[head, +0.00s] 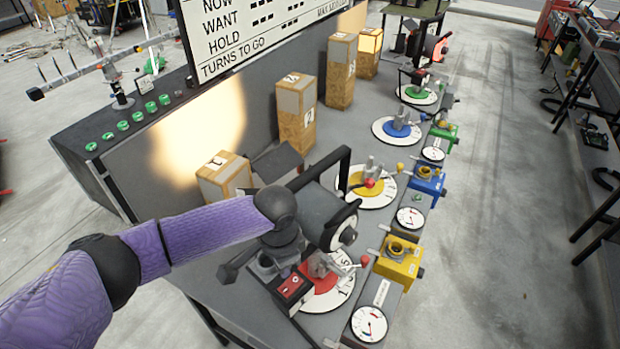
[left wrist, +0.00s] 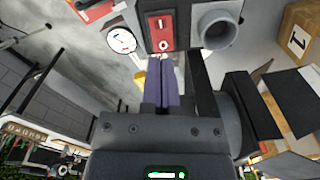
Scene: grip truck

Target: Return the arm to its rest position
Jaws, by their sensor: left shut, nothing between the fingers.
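My left arm, in a purple sleeve, reaches in from the left of the head view to the near end of the bench. My left gripper (left wrist: 166,72) shows in the left wrist view with its two purple fingers together and nothing between them. A red switch box (left wrist: 160,28) lies just beyond the fingertips; it also shows in the head view (head: 291,288). I cannot tell whether the fingers touch it. In the head view the wrist hides most of the gripper. My right gripper is in neither view.
Numbered wooden blocks (head: 296,113) stand behind. A sign board (head: 262,30) rises at the back. Open floor (head: 510,200) lies right.

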